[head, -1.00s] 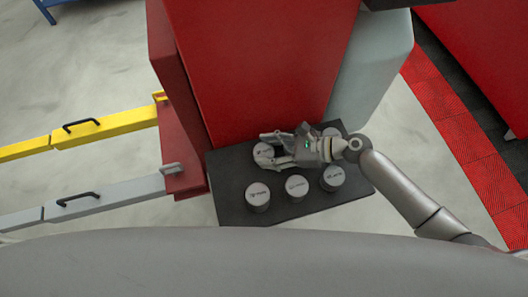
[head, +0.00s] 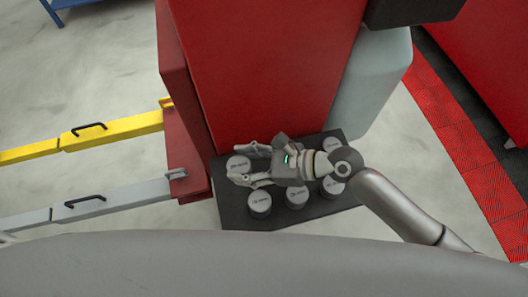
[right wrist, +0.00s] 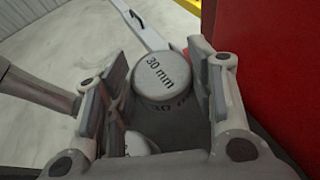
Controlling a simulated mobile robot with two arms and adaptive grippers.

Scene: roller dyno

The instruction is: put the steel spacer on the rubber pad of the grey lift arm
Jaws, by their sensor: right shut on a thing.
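The steel spacer (head: 238,163), a grey cylinder, is between the fingers of my right gripper (head: 242,167), above the left end of the black tray. In the right wrist view it reads "30 mm" on top (right wrist: 162,74), with my right gripper (right wrist: 160,85) shut on it. How high it is held is hard to tell. The grey lift arm (head: 120,197) runs out to the left, with a black handle on it. I cannot make out its rubber pad. My left gripper is not in view.
The black tray (head: 236,216) holds several other spacers, with three in front (head: 260,203). A red column (head: 262,70) stands behind it. The yellow lift arm (head: 110,130) lies beyond the grey one. Bare floor lies between the two arms.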

